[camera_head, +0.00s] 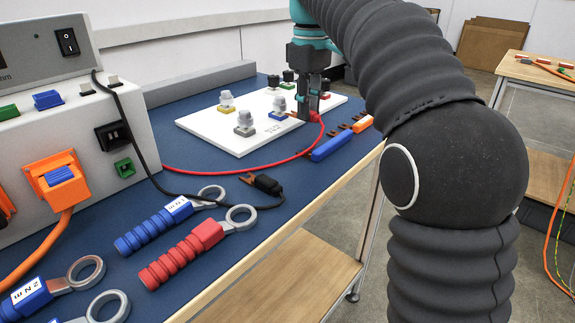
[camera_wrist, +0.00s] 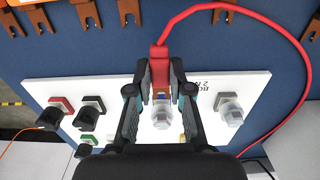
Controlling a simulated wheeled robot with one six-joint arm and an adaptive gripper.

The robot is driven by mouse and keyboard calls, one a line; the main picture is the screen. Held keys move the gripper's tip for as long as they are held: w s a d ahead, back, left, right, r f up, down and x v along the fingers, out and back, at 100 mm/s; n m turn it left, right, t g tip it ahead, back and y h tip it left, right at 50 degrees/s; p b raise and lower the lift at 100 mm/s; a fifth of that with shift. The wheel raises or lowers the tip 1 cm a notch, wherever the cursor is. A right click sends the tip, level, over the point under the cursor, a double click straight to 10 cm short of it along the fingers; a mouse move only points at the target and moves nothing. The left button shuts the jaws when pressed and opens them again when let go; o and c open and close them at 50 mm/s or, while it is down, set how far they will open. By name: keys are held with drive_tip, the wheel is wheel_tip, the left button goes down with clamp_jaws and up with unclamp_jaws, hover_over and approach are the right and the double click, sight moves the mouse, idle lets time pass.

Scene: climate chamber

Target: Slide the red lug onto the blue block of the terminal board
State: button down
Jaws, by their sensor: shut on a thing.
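The white terminal board (camera_head: 196,124) lies on the blue bench top and carries several coloured blocks with grey or black knobs. The blue block (camera_head: 277,115) has a grey knob on it; in the wrist view a bit of blue (camera_wrist: 161,96) shows between my fingers. My gripper (camera_head: 307,113) is low over the board's right side, shut on the red lug (camera_wrist: 159,58). The lug's copper end (camera_head: 294,116) points toward the blue block. Whether it touches the block is hidden by my fingers. A red cable (camera_wrist: 262,18) trails from the lug.
Blue and red torque wrenches (camera_head: 186,254) lie at the front. A black lug (camera_head: 262,183) lies between them and the board. A blue-handled tool (camera_head: 331,146) and brown clips lie along the bench edge. An instrument box (camera_head: 60,150) stands left. Neighbouring knobs (camera_wrist: 229,107) flank my fingers.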

sight(295, 114)
drive_tip(key=shift+f, duration=0.2)
idle(0.3)
drive_tip(key=shift+w+a+p, duration=0.1)
drive_tip(key=shift+a+p, duration=0.05)
drive_tip(key=shift+p, duration=0.35)
drive_tip(key=shift+w+a+r+p, duration=0.1)
drive_tip(key=shift+w+a+p, duration=0.15)
drive_tip(key=shift+p, duration=0.1)
drive_tip(key=shift+a, duration=0.15)
drive_tip(key=shift+w+a+p, duration=0.1)
drive_tip(key=shift+w+p, duration=0.05)
drive_tip(key=shift+p, duration=0.25)
drive_tip(key=shift+w+a+p, duration=0.3)
drive_tip(key=shift+a+p, duration=0.05)
drive_tip(key=shift+p, duration=0.05)
drive_tip(key=shift+w+a+f+p, duration=0.25)
drive_tip(key=shift+a+p, duration=0.1)
drive_tip(key=shift+p, duration=0.45)
idle(1.2)
drive_tip(key=c, duration=1)
unclamp_jaws()
